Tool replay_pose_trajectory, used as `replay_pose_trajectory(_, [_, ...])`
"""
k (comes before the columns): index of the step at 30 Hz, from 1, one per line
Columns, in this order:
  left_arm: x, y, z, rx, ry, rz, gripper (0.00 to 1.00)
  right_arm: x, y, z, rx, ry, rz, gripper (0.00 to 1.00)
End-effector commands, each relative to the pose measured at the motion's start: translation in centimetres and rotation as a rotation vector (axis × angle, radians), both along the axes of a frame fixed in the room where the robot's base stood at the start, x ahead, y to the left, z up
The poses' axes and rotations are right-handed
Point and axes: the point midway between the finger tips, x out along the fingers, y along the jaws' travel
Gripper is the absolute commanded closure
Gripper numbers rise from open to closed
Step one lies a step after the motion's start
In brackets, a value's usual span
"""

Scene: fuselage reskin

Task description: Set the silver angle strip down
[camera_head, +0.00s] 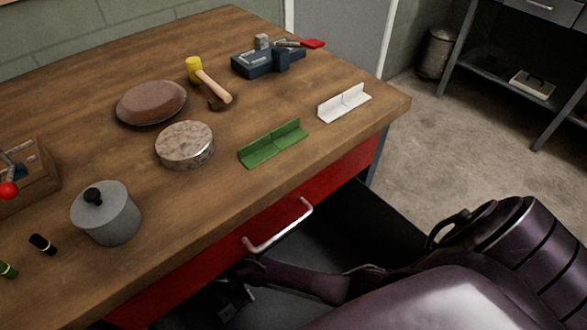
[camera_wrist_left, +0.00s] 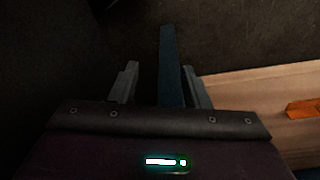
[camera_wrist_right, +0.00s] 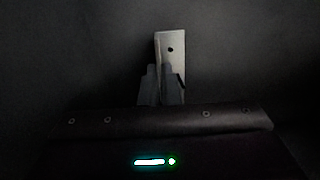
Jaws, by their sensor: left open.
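A silver-white angle strip (camera_head: 345,103) lies on the wooden table near its right front edge, with no gripper at it. A green angle strip (camera_head: 273,144) lies to its left. My right gripper (camera_head: 236,292) is low in front of the table, small and dark in the head view. In the right wrist view, its fingers (camera_wrist_right: 162,84) are close together at a pale grey metal piece (camera_wrist_right: 170,45) with a dark hole. What that piece belongs to is unclear. My left gripper (camera_wrist_left: 160,82) is open, with a dark blue-grey bar (camera_wrist_left: 171,60) showing between its fingers. It is not discernible in the head view.
The table (camera_head: 80,90) also holds a grey lidded pot (camera_head: 107,215), a round tin (camera_head: 185,145), a brown dish (camera_head: 151,102), a mallet (camera_head: 212,86) and a dark vise-like block (camera_head: 268,61). A red drawer front with a metal handle (camera_head: 278,228) faces me. Bare tabletop surrounds both strips.

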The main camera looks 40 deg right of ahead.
Motion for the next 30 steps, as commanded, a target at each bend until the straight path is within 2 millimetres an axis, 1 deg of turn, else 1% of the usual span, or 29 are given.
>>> replay_pose_trajectory(2, [-0.5,0.1,-0.6,0.008,0.006,-0.001,0.58,-0.2,-0.8,0.1,-0.001,0.002,-0.001,1.0])
replay_pose_trajectory(5, [-1.1,0.6,-2.1,0.012,0.002,0.008,0.58,-0.8,-2.7,0.2,-0.004,0.003,-0.002,1.0])
replay_pose_trajectory(9, [-2.5,1.5,-4.6,0.019,-0.009,0.021,0.58,-1.9,-6.3,0.3,-0.005,0.003,-0.002,1.0])
replay_pose_trajectory(12, [-3.3,2.1,-6.0,0.023,-0.019,0.027,0.58,-2.8,-8.8,0.3,-0.004,0.003,-0.001,1.0])
replay_pose_trajectory(18, [-4.8,2.4,-7.0,0.024,-0.015,0.027,0.58,-4.3,-13.8,0.1,-0.003,0.002,0.0,1.0])
replay_pose_trajectory(21, [-5.2,2.5,-7.2,0.024,-0.014,0.026,0.58,-4.8,-15.6,0.0,-0.002,0.001,0.0,1.0])
replay_pose_trajectory(25, [-5.5,2.5,-7.4,0.024,-0.013,0.026,0.58,-5.1,-16.9,0.0,-0.001,0.0,0.002,1.0])
replay_pose_trajectory(28, [-5.4,2.5,-7.5,0.024,-0.012,0.025,0.58,-5.2,-17.2,-0.2,0.0,0.0,0.002,1.0])
replay_pose_trajectory(30, [-4.8,2.3,-7.2,0.022,-0.015,0.025,0.58,-5.2,-17.2,-0.6,0.0,0.0,0.002,1.0])
